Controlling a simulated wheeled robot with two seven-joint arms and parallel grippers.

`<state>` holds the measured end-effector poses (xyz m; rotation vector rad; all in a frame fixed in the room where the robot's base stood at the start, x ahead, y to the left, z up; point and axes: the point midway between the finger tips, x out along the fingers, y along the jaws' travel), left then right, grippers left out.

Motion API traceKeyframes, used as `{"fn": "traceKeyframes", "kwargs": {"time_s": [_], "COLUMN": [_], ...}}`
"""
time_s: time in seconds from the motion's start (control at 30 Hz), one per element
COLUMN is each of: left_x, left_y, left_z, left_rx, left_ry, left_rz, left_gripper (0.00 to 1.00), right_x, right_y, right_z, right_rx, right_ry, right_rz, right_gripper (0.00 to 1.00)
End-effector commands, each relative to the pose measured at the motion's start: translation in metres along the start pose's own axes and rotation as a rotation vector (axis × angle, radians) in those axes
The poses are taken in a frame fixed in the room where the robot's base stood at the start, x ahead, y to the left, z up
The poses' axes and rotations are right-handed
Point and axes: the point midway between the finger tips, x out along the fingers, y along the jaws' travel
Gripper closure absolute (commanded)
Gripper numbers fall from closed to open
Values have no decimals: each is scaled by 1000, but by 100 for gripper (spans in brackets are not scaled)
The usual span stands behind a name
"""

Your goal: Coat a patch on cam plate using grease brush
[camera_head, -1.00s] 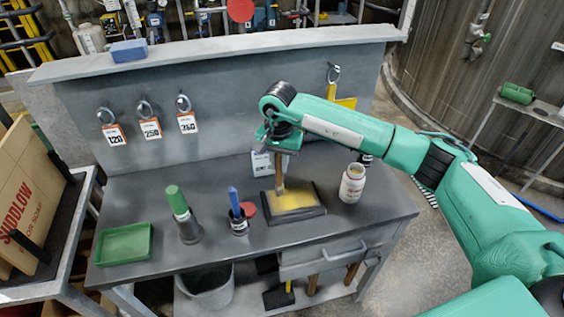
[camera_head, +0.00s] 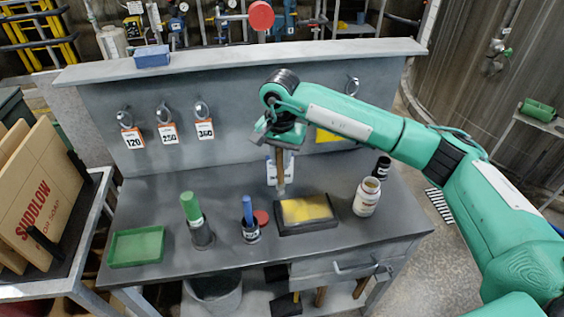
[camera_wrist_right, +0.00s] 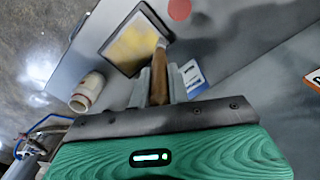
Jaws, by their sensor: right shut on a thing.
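The cam plate (camera_head: 305,229) is a flat dark block on the grey bench, with a yellow patch (camera_head: 306,209) across its top. It also shows in the right wrist view with its yellow surface (camera_wrist_right: 131,44). My right gripper (camera_head: 283,150) is shut on the wooden handle of the grease brush (camera_head: 280,172), which points down. The brush tip shows just behind and left of the plate in the head view; whether it touches anything is unclear. In the wrist view the brush handle (camera_wrist_right: 159,77) reaches to the plate's near corner. My left gripper is not in view.
A white jar (camera_head: 367,197) and a dark bottle (camera_head: 382,168) stand right of the plate. A blue-handled tool in a dark cup (camera_head: 250,229), a red disc (camera_head: 261,217), a green-topped cylinder (camera_head: 198,225) and a green tray (camera_head: 137,248) are left.

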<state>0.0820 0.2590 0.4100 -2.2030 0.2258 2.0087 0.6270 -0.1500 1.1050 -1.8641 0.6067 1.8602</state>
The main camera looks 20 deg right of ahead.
Motion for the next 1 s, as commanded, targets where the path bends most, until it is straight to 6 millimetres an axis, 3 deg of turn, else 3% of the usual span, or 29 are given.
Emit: {"fn": "traceKeyframes", "kwargs": {"time_s": [0.23, 1.0], "left_x": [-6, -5], "left_y": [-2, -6], "left_z": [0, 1], "left_rx": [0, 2], "left_ry": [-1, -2], "left_rz": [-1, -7], "left_gripper": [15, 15], "right_x": [-18, -19], "right_y": [-1, -1], "right_z": [4, 4], "right_rx": [5, 6], "right_ry": [0, 0], "right_rz": [1, 1], "right_gripper": [100, 100]}}
